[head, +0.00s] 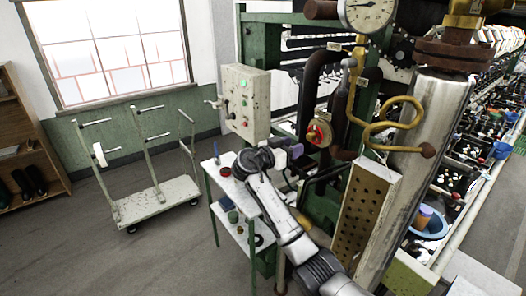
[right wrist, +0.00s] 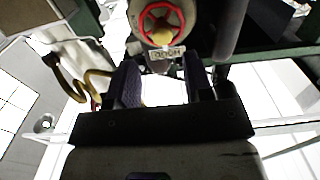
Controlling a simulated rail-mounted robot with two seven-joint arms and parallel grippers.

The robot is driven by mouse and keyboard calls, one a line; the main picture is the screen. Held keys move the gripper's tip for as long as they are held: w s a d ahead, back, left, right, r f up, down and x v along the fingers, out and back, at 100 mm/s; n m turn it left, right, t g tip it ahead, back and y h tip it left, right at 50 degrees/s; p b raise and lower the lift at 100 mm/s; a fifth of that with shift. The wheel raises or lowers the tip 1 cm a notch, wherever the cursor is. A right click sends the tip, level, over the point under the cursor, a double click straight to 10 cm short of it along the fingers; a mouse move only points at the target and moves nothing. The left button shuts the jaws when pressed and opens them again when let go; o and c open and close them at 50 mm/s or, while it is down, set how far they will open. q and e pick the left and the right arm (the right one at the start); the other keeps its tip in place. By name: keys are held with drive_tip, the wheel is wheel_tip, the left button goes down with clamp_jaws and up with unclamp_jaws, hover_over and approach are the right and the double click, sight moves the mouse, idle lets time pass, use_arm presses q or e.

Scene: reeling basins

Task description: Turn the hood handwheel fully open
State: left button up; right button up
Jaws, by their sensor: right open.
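The hood handwheel is a small red wheel (head: 319,133) on the machine's front, right of the control box in the head view. In the right wrist view the red wheel (right wrist: 160,22) shows at the top centre, with a tag reading HOOD (right wrist: 165,53) by it. My right gripper (head: 291,154) is just left of and below the wheel in the head view. In the right wrist view its two dark fingers (right wrist: 162,84) are apart with nothing between them, and the wheel lies beyond their tips. My left gripper is not in view.
A control box (head: 246,103) with lit buttons stands left of the wheel. A yellow curved pipe (head: 398,125) and a perforated box (head: 364,215) are to the right. A small table (head: 240,217) with jars stands below. A cart (head: 158,200) stands on open floor at left.

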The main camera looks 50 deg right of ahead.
sight(308, 138)
drive_tip(key=d, duration=0.1)
drive_tip(key=d+p, duration=0.1)
drive_tip(key=d, duration=0.3)
drive_tip(key=shift+s+d+r+p, duration=0.2)
drive_tip(key=shift+s+r+p, duration=0.15)
drive_tip(key=shift+s+d+f, duration=0.1)
drive_tip(key=shift+s+d, duration=0.05)
drive_tip(key=shift+d, duration=0.55)
drive_tip(key=shift+c, duration=0.3)
